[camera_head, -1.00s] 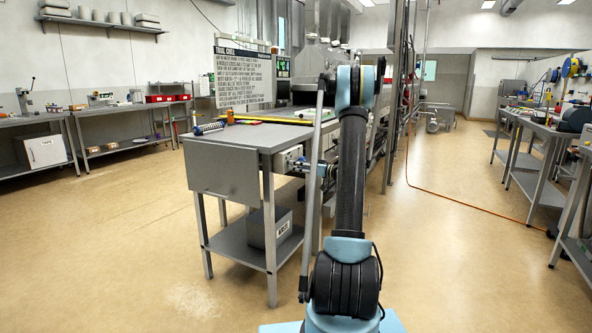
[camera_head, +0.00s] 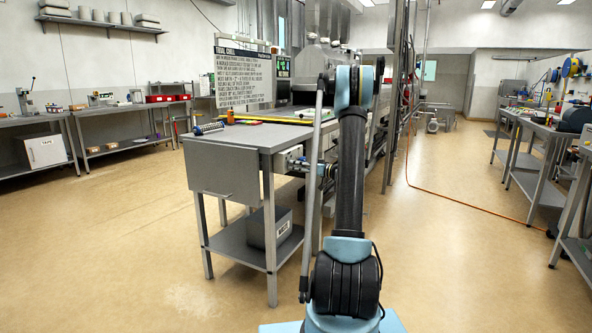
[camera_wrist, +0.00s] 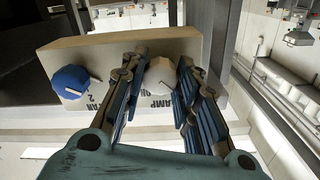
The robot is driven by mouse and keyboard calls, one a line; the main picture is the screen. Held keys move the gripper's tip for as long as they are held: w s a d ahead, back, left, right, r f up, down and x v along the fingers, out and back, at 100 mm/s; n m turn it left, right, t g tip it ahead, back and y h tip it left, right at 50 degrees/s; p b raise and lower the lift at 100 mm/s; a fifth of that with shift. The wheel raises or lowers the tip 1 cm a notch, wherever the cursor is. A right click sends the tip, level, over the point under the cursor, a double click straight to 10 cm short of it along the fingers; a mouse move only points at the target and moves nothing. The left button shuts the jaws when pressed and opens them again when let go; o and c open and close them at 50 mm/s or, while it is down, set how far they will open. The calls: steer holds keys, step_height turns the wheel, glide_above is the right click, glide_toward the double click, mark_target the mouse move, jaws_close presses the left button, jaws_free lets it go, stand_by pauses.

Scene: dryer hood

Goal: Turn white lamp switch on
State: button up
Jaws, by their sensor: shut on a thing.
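In the wrist view a white knob (camera_wrist: 161,75), the lamp switch, sits on a beige switch panel (camera_wrist: 110,50). The word "LAMP" is partly readable beside it. My gripper (camera_wrist: 164,85) has its two blue-padded fingers on either side of the white knob and is shut on it. The left finger covers part of the panel's lettering. A blue knob (camera_wrist: 70,82) with a pale pointer is to the left on the same panel, apart from my fingers. In the head view the control box (camera_head: 290,158) shows at the side of the metal table, and my arm partly hides that area.
The grey metal table (camera_head: 225,175) holds a yellow strip, an orange item and a blue-ended tube. A sign board (camera_head: 243,75) stands behind it. An orange hose (camera_head: 450,198) lies on the floor at the right. Open floor lies on both sides.

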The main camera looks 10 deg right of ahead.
steer(key=shift+w+d+f+m, duration=0.1)
steer(key=shift+m, duration=4.25)
steer(key=shift+d+m, duration=0.1)
steer(key=shift+m, duration=4.25)
steer(key=o, duration=1.1)
steer(key=shift+a, duration=0.1)
steer(key=shift+c, duration=0.2)
steer(key=v, duration=1.2)
